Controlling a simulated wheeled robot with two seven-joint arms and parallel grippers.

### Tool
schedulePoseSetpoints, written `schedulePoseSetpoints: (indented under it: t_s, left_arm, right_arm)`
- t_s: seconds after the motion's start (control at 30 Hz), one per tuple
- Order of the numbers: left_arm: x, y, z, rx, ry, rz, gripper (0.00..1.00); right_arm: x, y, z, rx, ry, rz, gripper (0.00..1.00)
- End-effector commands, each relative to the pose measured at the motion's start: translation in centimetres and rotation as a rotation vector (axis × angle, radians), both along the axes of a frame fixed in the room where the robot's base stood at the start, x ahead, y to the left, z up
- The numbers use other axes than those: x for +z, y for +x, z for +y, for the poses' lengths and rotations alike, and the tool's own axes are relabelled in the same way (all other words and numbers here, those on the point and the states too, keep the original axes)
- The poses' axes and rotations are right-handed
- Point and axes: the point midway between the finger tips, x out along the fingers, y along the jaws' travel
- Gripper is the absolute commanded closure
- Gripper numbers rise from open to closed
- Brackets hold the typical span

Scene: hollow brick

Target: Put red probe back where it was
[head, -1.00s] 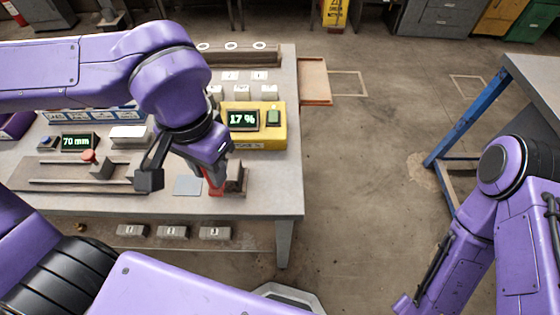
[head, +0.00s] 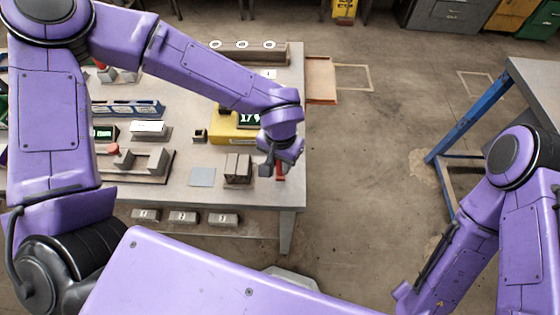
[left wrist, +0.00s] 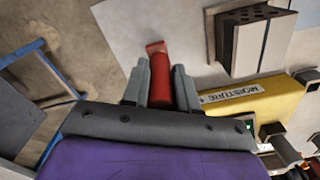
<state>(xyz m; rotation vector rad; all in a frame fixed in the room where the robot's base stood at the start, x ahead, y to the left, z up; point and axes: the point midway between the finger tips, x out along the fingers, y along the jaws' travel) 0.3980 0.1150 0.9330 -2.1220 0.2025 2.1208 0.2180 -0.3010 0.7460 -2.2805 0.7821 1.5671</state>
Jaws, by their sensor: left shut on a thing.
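The red probe (head: 280,172) is held by my left gripper (head: 272,168) near the right front edge of the table. In the left wrist view the red probe (left wrist: 159,85) sits between the two grey fingers of the left gripper (left wrist: 160,78), which are shut on it. The hollow brick (head: 238,167), a brown block with slots, stands to its left, apart from it; its holes show in the left wrist view (left wrist: 262,25). The yellow moisture meter (head: 228,132) is behind, its display partly hidden by my arm. My right gripper is outside the view.
A small dark block (head: 200,135) stands left of the meter. A pale grey square (head: 202,177) lies left of the brick. A slide gauge (head: 150,162) and a blue rack (head: 128,108) are farther left. My left arm crosses over the table.

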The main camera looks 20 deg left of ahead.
Motion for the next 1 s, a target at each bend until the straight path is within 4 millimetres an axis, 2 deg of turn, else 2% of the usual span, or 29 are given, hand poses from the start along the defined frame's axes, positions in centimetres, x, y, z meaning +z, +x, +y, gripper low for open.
schedulePoseSetpoints:
  t_s: [0.07,0.4,0.43,0.5,0.83,1.0]
  left_arm:
    - [-0.8,0.0,0.0,-0.002,0.0,-0.001,0.96]
    - [-1.1,0.0,0.0,0.0,0.0,-0.001,0.96]
    - [-1.2,0.0,0.0,0.001,0.0,-0.001,0.65]
    - [-1.1,0.0,0.0,0.001,0.0,-0.001,0.46]
    - [-0.8,0.1,0.0,0.0,-0.001,-0.004,0.46]
    - [2.6,0.1,0.0,0.002,-0.003,-0.006,0.46]
  right_arm:
    - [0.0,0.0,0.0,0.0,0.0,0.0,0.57]
    - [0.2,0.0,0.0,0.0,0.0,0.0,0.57]
    - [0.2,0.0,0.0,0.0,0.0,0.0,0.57]
    - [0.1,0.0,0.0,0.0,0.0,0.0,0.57]
    - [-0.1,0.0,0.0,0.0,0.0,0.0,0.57]
    - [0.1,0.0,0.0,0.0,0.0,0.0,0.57]
